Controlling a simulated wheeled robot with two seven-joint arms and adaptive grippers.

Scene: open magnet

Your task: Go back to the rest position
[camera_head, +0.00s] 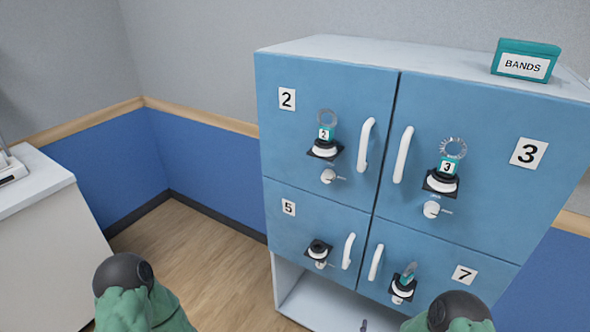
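Both of my arms show at the bottom edge of the head view as green sleeves with dark round joints, one at the lower left and one at the lower right. Neither gripper's fingers are in the picture. In front of me is a blue cabinet (320,165) with doors numbered 2, 3, 5 and 7, all shut. Door 2 has a round tagged piece (326,133) at its black holder, and door 3 has a similar tagged piece (449,160). Door 7 has a teal piece (408,274) at its holder. Door 5 has a bare black holder (318,248).
A teal box labelled BANDS (525,62) stands on the cabinet top. White handles (366,145) stick out from the doors. An open white shelf (318,302) lies under the doors. A white counter (40,240) stands at the left. Wooden floor (195,250) is clear between them.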

